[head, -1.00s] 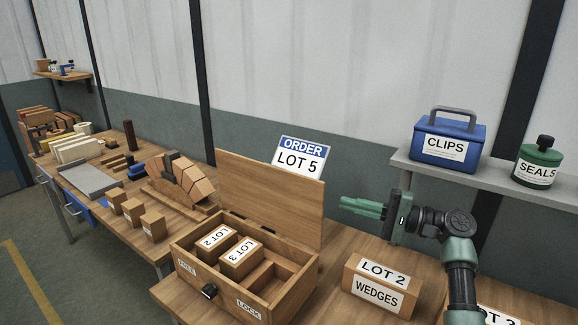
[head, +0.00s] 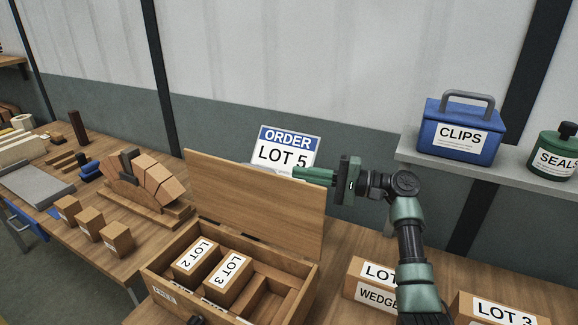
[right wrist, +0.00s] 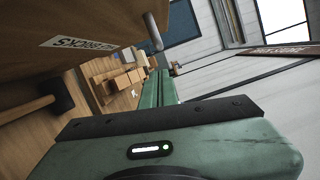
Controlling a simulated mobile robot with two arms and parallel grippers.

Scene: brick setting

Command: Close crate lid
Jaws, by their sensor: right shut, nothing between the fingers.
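The wooden crate (head: 308,281) stands on the bench with its lid (head: 245,196) raised, leaning back from the rear edge. Inside lie the LOT 2 box (head: 195,262) and the LOT 3 box (head: 228,281); compartments on the right are empty. My right gripper (head: 300,175) is shut and empty, pointing left at the lid's top edge near its right corner. I cannot tell whether it touches the lid. Its closed fingers also show in the right wrist view (right wrist: 157,88). The crate's front is cut off by the picture edge. My left gripper is out of view.
An ORDER LOT 5 sign (head: 287,147) stands behind the lid. A WEDGES box (head: 369,276) and a LOT 3 box (head: 497,309) sit right of the crate. A shelf (head: 412,156) holds the blue CLIPS box (head: 459,132) and green SEALS can (head: 554,153). Blocks (head: 118,238) stand left.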

